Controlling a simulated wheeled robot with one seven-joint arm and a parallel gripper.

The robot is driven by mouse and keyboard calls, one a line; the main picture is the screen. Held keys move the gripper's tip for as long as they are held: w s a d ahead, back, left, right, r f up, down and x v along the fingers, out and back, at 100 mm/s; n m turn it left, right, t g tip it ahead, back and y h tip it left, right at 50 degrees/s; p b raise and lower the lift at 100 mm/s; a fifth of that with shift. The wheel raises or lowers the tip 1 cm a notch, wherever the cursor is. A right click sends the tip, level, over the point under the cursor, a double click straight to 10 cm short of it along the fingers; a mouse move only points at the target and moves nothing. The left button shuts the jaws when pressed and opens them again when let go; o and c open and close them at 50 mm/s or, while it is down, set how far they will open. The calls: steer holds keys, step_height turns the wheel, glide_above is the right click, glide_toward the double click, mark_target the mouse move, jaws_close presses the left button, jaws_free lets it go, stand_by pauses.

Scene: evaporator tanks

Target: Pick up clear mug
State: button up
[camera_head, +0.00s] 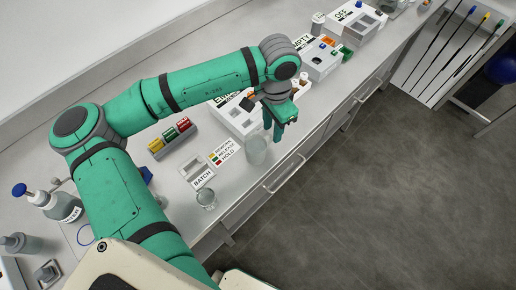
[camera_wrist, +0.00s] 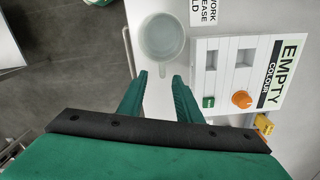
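A clear mug (camera_head: 256,151) stands upright on the white counter near its front edge. In the wrist view the mug (camera_wrist: 161,38) is seen from above, with its handle towards my gripper. My gripper (camera_head: 279,131) is above the counter, just to the right of the mug in the head view. In the wrist view my gripper's two fingers (camera_wrist: 160,80) are apart with nothing between them, and the mug lies beyond their tips. I cannot tell the exact height of the fingertips over the counter.
A panel marked EMPTY (camera_wrist: 240,75) with an orange knob stands beside the mug. A small glass (camera_head: 206,198) and a BATCH holder (camera_head: 197,170) stand to the left. A white box (camera_head: 232,117) is behind my gripper. The counter's front edge (camera_head: 290,160) is close.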

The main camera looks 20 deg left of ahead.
mark_target(260, 147)
steer(key=f, duration=0.4)
steer(key=shift+w+a, duration=0.15)
steer(key=shift+a, duration=0.05)
steer(key=shift+c, duration=0.4)
jaws_close()
steer(key=shift+r, duration=0.1)
